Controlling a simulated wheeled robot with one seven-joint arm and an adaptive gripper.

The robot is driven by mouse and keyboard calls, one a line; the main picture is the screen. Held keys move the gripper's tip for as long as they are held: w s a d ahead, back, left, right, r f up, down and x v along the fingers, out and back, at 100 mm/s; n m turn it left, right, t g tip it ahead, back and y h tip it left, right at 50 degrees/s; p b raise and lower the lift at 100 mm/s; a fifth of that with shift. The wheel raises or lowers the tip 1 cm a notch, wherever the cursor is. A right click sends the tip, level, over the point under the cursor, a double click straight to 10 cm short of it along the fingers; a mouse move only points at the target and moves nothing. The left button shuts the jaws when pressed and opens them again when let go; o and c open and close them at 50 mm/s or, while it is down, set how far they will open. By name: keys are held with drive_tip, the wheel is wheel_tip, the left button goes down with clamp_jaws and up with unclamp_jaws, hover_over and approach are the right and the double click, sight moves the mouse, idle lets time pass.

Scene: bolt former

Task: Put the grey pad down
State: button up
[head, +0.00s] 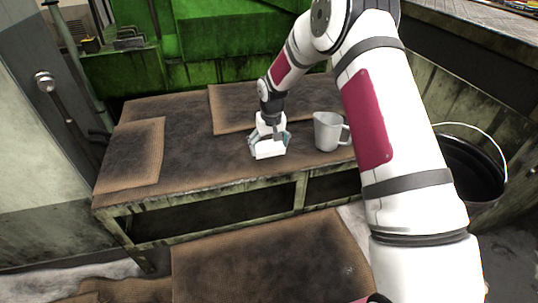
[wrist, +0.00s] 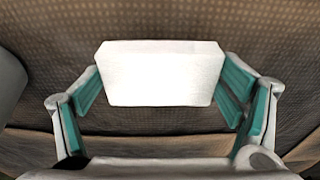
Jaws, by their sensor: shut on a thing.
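The grey pad (head: 270,149) is a pale, nearly white block in the head view. My gripper (head: 268,141) is shut on it above the worktop. In the wrist view the pad (wrist: 160,72) sits between the teal fingers of my gripper (wrist: 160,84), one finger at each side. The dotted brown surface lies behind it. I cannot tell whether the pad touches the worktop (head: 190,155) or hangs just above it.
A grey mug (head: 328,132) stands close to the right of my gripper. Brown mats lie at the worktop's left end (head: 131,156) and back (head: 228,108). A black bucket (head: 470,168) is at the right. The worktop between the left mat and my gripper is clear.

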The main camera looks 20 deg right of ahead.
sight(269, 152)
drive_tip(key=shift+w, duration=0.25)
drive_tip(key=shift+f+b, duration=0.75)
drive_tip(key=shift+f, duration=1)
drive_tip(key=shift+f, duration=0.1)
drive_tip(key=o, duration=0.9)
drive_tip(key=shift+c, duration=0.2)
drive_tip(key=r+p, duration=0.1)
drive_tip(key=r, duration=0.3)
drive_tip(key=s+r+p, duration=0.1)
drive_tip(key=r, duration=0.3)
drive_tip(key=r+p, duration=0.1)
drive_tip(key=r, duration=0.3)
drive_tip(key=shift+s, duration=0.4)
drive_tip(key=shift+r, duration=0.15)
